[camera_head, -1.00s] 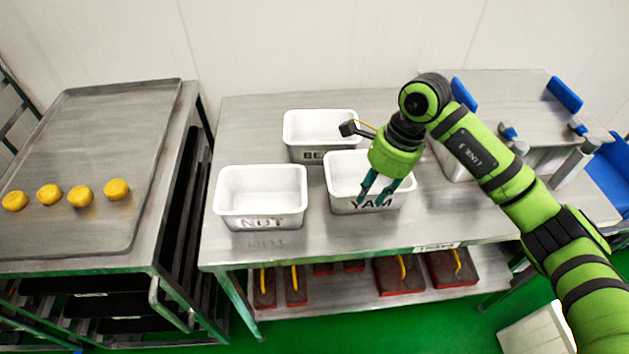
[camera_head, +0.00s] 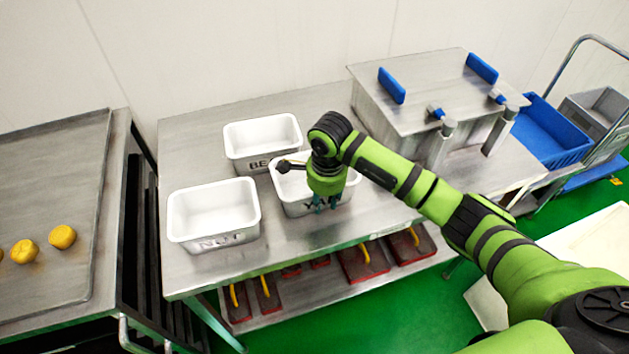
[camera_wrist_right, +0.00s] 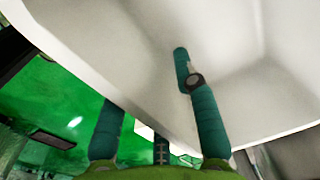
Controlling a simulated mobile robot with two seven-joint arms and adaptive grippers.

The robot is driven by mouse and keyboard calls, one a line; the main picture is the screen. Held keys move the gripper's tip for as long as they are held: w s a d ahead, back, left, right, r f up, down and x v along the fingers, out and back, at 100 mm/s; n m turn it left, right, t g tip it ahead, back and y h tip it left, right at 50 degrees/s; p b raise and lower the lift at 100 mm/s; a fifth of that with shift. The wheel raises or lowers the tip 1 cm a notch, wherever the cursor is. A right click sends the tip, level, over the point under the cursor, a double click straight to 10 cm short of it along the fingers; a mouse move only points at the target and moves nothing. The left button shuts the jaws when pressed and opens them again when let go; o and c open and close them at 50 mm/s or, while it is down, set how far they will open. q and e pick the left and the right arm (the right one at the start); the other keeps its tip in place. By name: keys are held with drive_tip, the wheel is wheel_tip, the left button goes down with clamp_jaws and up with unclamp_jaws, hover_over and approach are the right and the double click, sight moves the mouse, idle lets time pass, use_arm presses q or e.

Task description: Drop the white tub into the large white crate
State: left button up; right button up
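The white tub (camera_head: 288,207) stands on the steel table, with dark lettering on its front partly covered by my right gripper. My right gripper (camera_head: 325,203) points down at its front wall. In the right wrist view, its teal fingers (camera_wrist_right: 158,95) are spread, one over the inside of the tub (camera_wrist_right: 250,85) and another on the outer side of the rim. Whether they touch the wall is unclear. The large white crate (camera_head: 597,238) is on the green floor at lower right, partly hidden by my right arm. My left gripper is not in view.
Another white tub marked NUT (camera_head: 213,240) stands at left, and a third (camera_head: 236,140) stands behind. A steel machine (camera_head: 425,85) with blue handles occupies the right of the table (camera_head: 180,150). A blue bin (camera_head: 555,150) is farther right.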

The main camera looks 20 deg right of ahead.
drive_tip(key=shift+w+f, duration=0.1)
drive_tip(key=shift+f, duration=0.65)
clamp_jaws()
drive_tip(key=shift+r, duration=0.15)
